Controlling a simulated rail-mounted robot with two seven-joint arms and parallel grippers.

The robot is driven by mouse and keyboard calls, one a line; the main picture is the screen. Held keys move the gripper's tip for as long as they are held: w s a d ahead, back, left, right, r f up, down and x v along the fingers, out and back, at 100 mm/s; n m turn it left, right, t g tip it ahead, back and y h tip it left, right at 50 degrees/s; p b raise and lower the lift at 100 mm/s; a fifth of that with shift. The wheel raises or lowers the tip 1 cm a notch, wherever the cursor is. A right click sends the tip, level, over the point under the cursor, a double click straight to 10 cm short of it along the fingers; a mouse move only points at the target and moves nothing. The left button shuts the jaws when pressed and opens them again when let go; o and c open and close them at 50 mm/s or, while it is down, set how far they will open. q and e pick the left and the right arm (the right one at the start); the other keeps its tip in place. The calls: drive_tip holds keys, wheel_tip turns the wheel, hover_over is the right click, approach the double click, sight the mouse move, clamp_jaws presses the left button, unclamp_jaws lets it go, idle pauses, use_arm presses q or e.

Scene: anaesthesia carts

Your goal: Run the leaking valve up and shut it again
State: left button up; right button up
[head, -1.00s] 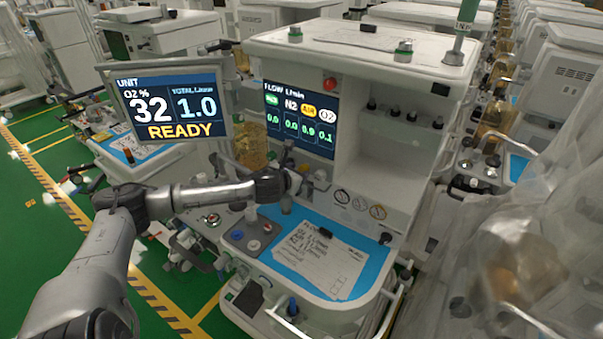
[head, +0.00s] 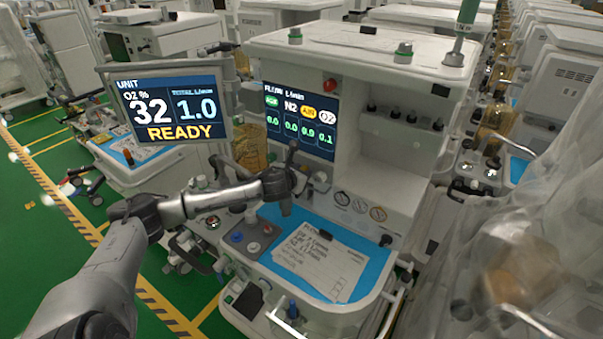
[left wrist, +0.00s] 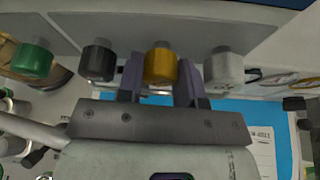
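The flow knobs sit in a row under the flow screen (head: 300,119): green (left wrist: 32,60), black (left wrist: 97,62), yellow (left wrist: 160,66) and white (left wrist: 223,70). The screen reads 0.0, 0.0, 0.9 and 0.1, with the 0.9 under the yellow label. My left gripper (head: 288,172) is at this row, its fingers on either side of the yellow knob in the left wrist view. No clear gap shows beside the knob, but I cannot tell whether the fingers press on it. In the head view the arm hides most knobs. My right gripper is out of view.
The monitor (head: 172,105) reads O2 32, total 1.0 and READY. A paper sheet (head: 320,262) lies on the blue work surface (head: 270,212) below the knobs. A plastic-draped unit (head: 540,230) stands close on the right.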

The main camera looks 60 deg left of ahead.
use_arm(q)
drive_tip(key=c, duration=0.3)
drive_tip(key=shift+r+p, duration=0.2)
drive_tip(key=shift+p, duration=0.45)
drive_tip(key=n+h+p, duration=0.1)
drive_tip(key=n+p, duration=0.1)
drive_tip(key=p, duration=0.1)
drive_tip(key=shift+t+h+p, duration=0.3)
drive_tip(key=shift+p, duration=0.05)
drive_tip(key=shift+a+n+p, duration=0.1)
drive_tip(key=shift+n+p, duration=0.2)
drive_tip(key=shift+n, duration=0.2)
drive_tip(key=n+t+h+p, duration=0.1)
drive_tip(key=n, duration=0.1)
drive_tip(key=shift+f+n+h, duration=0.15)
drive_tip(key=shift+n+h, duration=0.15)
drive_tip(key=shift+h, duration=0.1)
drive_tip(key=shift+f+n+t+h+p, duration=0.1)
drive_tip(key=shift+n+t+h+p, duration=0.55)
drive_tip(key=shift+n, duration=0.75)
drive_tip(key=shift+t, duration=0.25)
drive_tip(key=shift+a, duration=0.1)
